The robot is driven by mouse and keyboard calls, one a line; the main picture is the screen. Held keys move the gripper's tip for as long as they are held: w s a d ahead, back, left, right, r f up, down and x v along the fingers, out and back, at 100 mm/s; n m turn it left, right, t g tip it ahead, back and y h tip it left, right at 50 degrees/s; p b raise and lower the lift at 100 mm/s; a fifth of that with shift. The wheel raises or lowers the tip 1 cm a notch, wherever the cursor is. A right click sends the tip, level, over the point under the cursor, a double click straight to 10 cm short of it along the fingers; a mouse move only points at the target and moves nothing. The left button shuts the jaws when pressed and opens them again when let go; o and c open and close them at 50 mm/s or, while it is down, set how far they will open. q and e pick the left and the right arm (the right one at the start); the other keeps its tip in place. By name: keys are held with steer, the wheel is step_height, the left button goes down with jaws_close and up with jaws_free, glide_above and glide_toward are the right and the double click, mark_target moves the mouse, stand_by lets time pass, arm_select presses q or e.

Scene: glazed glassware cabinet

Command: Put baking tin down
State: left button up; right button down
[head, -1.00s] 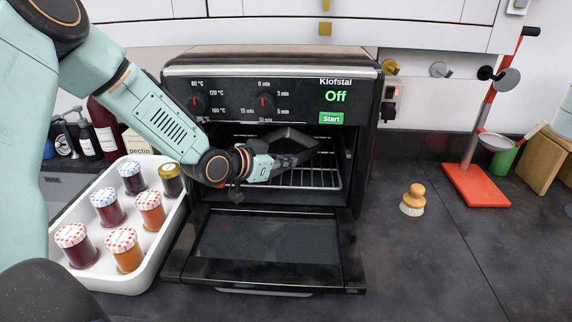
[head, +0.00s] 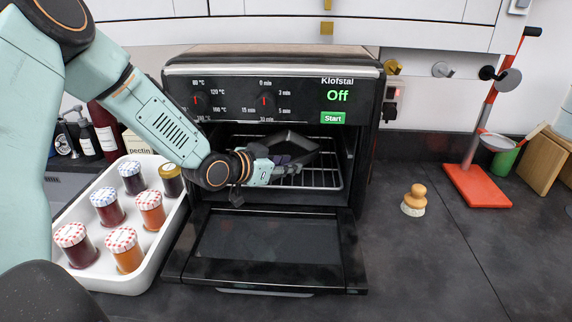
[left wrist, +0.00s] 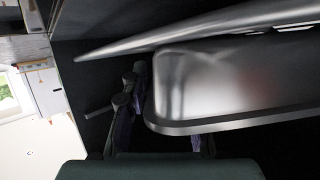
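The black baking tin (head: 290,143) is inside the open oven (head: 272,100), above the wire rack (head: 318,178), and looks tilted. In the left wrist view the tin (left wrist: 225,85) shows its shiny inside and rim close up. My left gripper (head: 283,163) reaches into the oven from the left, at the tin's near side. Its dark fingers (left wrist: 160,115) look spread, with part of one hidden behind the tin's rim. I cannot tell whether the tin rests fully on the rack. My right gripper is not in view.
The oven door (head: 268,237) is folded down in front. A white tray (head: 72,275) with several jars stands left of the oven. A wooden-handled brush (head: 414,200) and a red-based stand (head: 477,186) stand to the right. The counter at the front right is clear.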

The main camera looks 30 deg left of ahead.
arm_select(q)
steer(key=shift+r, duration=0.15)
steer(key=shift+s+r, duration=0.1)
steer(key=shift+r, duration=0.1)
steer(key=shift+s+a+r+p, duration=0.1)
steer(key=shift+s+a+p, duration=0.15)
steer(key=shift+p, duration=0.15)
steer(key=p+v, duration=0.2)
steer(key=v, duration=0.2)
steer(key=shift+s+r, duration=0.2)
steer(key=shift+s, duration=0.05)
steer(key=shift+s+r+p, duration=0.1)
steer(key=shift+s+p, duration=0.15)
steer(key=shift+p, duration=0.2)
steer(key=p+v, duration=0.6)
steer(key=p, duration=0.2)
